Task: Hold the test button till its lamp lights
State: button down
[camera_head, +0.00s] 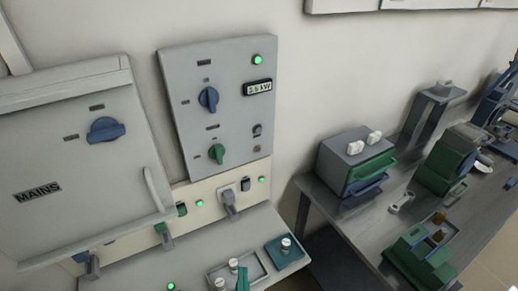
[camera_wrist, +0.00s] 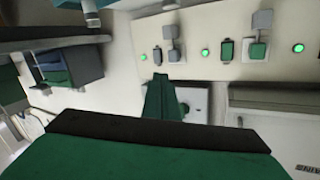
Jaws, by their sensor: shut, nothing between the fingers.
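The grey control panel (camera_head: 215,100) on the wall has a blue knob (camera_head: 208,99), a green knob (camera_head: 217,153) and a lit green lamp (camera_head: 258,59). At its lower right are a small dark round fitting (camera_head: 257,130), and below it a small dull brownish one (camera_head: 257,148), which shows no light. Their labels are too small to read, so I cannot tell for sure which is the test button. My gripper (camera_wrist: 160,78) is shut and empty in the wrist view. Its green fingers overlap part of the panel, apparently without contact.
A MAINS box (camera_head: 75,150) is left of the panel. A pale socket strip (camera_head: 205,193) with lit lamps and plugs runs below. A table at right carries a grey-green furnace (camera_head: 340,160).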

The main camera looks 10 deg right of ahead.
aim_at(258, 130)
jog(key=w+d+r+m+h, duration=0.3)
jog(key=w+d+r, duration=0.3)
jog(key=w+r, duration=0.4)
jog(key=w+d+r+m+h, duration=0.3)
jog(key=w+d+r+m, duration=0.2)
jog(key=r, duration=1)
jog(key=w+d, duration=0.2)
jog(key=w, duration=0.2)
jog(key=shift+w+d+t+h, duration=0.3)
jog(key=shift+w+h, duration=0.1)
jog(key=w+a, duration=0.2)
jog(key=w, duration=0.6)
jog(key=shift+w+a, duration=0.2)
jog(key=shift+a, duration=0.2)
jog(key=shift+w, duration=0.1)
jog(key=shift+w+a, duration=0.15)
jog(key=shift+w, duration=0.15)
jog(key=shift+w+a, duration=0.15)
jog(key=shift+w, duration=0.3)
dwell(2.6)
